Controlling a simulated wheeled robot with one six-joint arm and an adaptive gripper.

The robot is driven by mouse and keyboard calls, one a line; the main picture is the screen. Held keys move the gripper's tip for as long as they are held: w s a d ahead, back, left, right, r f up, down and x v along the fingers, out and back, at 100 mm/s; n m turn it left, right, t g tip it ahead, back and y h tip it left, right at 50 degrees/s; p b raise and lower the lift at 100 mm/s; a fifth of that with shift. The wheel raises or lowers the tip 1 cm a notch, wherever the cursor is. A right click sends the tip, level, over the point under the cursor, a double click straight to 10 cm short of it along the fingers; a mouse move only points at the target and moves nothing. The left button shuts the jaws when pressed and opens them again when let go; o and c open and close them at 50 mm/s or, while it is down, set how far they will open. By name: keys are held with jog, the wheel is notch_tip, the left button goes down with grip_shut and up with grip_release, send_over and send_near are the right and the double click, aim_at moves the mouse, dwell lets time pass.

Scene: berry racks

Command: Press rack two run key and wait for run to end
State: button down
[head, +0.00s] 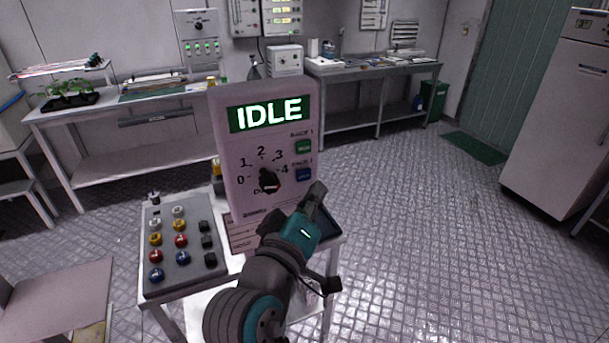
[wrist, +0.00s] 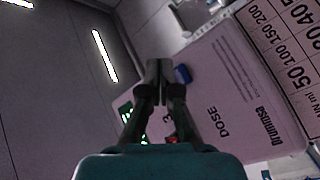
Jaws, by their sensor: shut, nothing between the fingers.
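The pale control panel (head: 228,150) stands upright on a small cart, with a lit screen (head: 269,113) reading IDLE. Its upper right has a green key (head: 303,147) under a small label that looks like RACK 1. Below it is a blue key (head: 304,175) under a label that looks like RACK 2. A black dial (head: 269,181) with a numbered scale is left of the keys. My gripper (head: 317,194) is shut and empty, just below the blue key. In the wrist view, the shut fingertips (wrist: 158,72) are close beside the blue key (wrist: 183,74); I cannot tell if they touch.
A grey button box (head: 185,270) with several coloured knobs sits on the cart, left of my arm. Benches (head: 120,175) line the back wall. A white cabinet (head: 555,120) stands at the right. The floor (head: 430,220) right of the cart is clear.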

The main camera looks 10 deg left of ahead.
aim_at(316, 169)
jog(key=shift+w+a, duration=0.45)
jog(key=shift+w, duration=0.2)
jog(key=shift+w+a, duration=0.1)
jog(key=shift+w, duration=0.1)
dwell(1.0)
jog(key=shift+w+a, duration=0.15)
jog(key=shift+w+a, duration=0.25)
jog(key=shift+w, duration=0.15)
dwell(0.9)
jog(key=shift+s, duration=0.1)
jog(key=shift+s+d, duration=0.5)
jog(key=shift+s, duration=0.15)
jog(key=shift+s, duration=0.1)
jog(key=shift+s+d, duration=0.7)
jog(key=shift+s, duration=0.3)
jog(key=shift+s+d, duration=0.7)
jog(key=shift+s, duration=0.3)
